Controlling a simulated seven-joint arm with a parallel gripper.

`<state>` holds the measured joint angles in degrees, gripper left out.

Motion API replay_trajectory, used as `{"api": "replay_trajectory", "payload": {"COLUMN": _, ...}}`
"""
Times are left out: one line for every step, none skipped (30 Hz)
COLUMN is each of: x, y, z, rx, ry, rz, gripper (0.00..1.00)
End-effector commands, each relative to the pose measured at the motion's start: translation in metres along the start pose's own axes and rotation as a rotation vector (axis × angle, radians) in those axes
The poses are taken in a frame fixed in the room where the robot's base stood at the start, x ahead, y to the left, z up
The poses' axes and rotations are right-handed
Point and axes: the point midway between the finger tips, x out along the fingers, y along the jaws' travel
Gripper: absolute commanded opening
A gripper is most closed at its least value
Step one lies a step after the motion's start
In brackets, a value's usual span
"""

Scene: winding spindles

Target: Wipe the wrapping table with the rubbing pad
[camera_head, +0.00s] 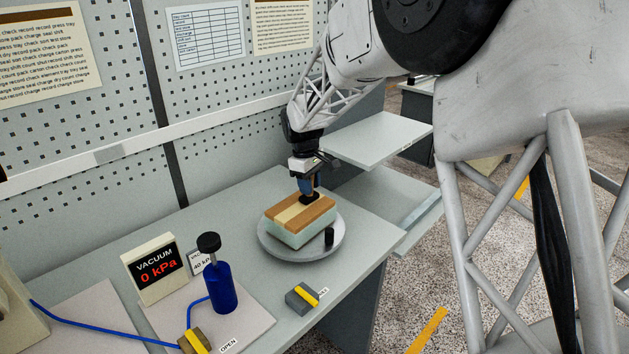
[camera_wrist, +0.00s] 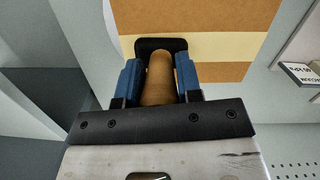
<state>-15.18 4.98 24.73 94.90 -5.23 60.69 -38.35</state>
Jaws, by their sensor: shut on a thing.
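My gripper (camera_head: 308,184) is shut on the wooden handle of the rubbing pad (camera_wrist: 159,82), with a blue finger on each side in the wrist view. The pad's dark flat end lies against or just above the box top; I cannot tell whether it touches. The box (camera_head: 300,219) has pale green sides and a brown top with a cream strip. It sits on a round grey plate (camera_head: 270,247), which looks like the wrapping table, on the bench. The box hides part of the plate. A short black peg (camera_head: 329,237) stands at the box's front right.
A blue bottle with a black knob (camera_head: 218,286) and a vacuum display reading 0 kPa (camera_head: 154,270) stand at the front left. A grey block with a yellow stripe (camera_head: 302,298) lies before the plate. A perforated wall is behind; the bench's right edge is close.

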Motion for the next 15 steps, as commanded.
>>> {"api": "replay_trajectory", "payload": {"x": -0.002, "y": -0.005, "z": 0.000, "rx": -0.001, "ry": 0.000, "rz": -0.001, "gripper": 0.03}}
{"api": "replay_trajectory", "payload": {"x": -0.004, "y": -0.005, "z": 0.000, "rx": 0.000, "ry": 0.000, "rz": 0.000, "gripper": 0.03}}
{"api": "replay_trajectory", "payload": {"x": -0.005, "y": -0.004, "z": 0.000, "rx": 0.001, "ry": 0.000, "rz": 0.000, "gripper": 0.03}}
{"api": "replay_trajectory", "payload": {"x": -0.016, "y": -0.004, "z": 0.001, "rx": 0.001, "ry": 0.003, "rz": 0.002, "gripper": 0.03}}
{"api": "replay_trajectory", "payload": {"x": -0.024, "y": -0.004, "z": 0.002, "rx": 0.001, "ry": 0.003, "rz": 0.002, "gripper": 0.03}}
{"api": "replay_trajectory", "payload": {"x": -0.027, "y": -0.004, "z": 0.003, "rx": 0.001, "ry": 0.001, "rz": 0.001, "gripper": 0.03}}
{"api": "replay_trajectory", "payload": {"x": -0.029, "y": -0.004, "z": 0.003, "rx": 0.001, "ry": 0.001, "rz": 0.000, "gripper": 0.03}}
{"api": "replay_trajectory", "payload": {"x": -0.031, "y": -0.004, "z": 0.003, "rx": 0.001, "ry": 0.001, "rz": 0.000, "gripper": 0.03}}
{"api": "replay_trajectory", "payload": {"x": -0.035, "y": -0.004, "z": 0.004, "rx": 0.001, "ry": 0.000, "rz": 0.000, "gripper": 0.03}}
{"api": "replay_trajectory", "payload": {"x": -0.037, "y": -0.004, "z": 0.004, "rx": 0.001, "ry": 0.000, "rz": 0.000, "gripper": 0.03}}
{"api": "replay_trajectory", "payload": {"x": -0.040, "y": -0.004, "z": 0.004, "rx": 0.001, "ry": 0.000, "rz": 0.000, "gripper": 0.03}}
{"api": "replay_trajectory", "payload": {"x": -0.044, "y": -0.004, "z": 0.005, "rx": 0.001, "ry": 0.001, "rz": 0.000, "gripper": 0.03}}
{"api": "replay_trajectory", "payload": {"x": -0.046, "y": -0.004, "z": 0.005, "rx": 0.001, "ry": 0.001, "rz": 0.000, "gripper": 0.03}}
{"api": "replay_trajectory", "payload": {"x": -0.049, "y": -0.004, "z": 0.005, "rx": 0.001, "ry": 0.001, "rz": 0.000, "gripper": 0.03}}
{"api": "replay_trajectory", "payload": {"x": -0.053, "y": -0.004, "z": 0.006, "rx": 0.001, "ry": 0.001, "rz": 0.000, "gripper": 0.03}}
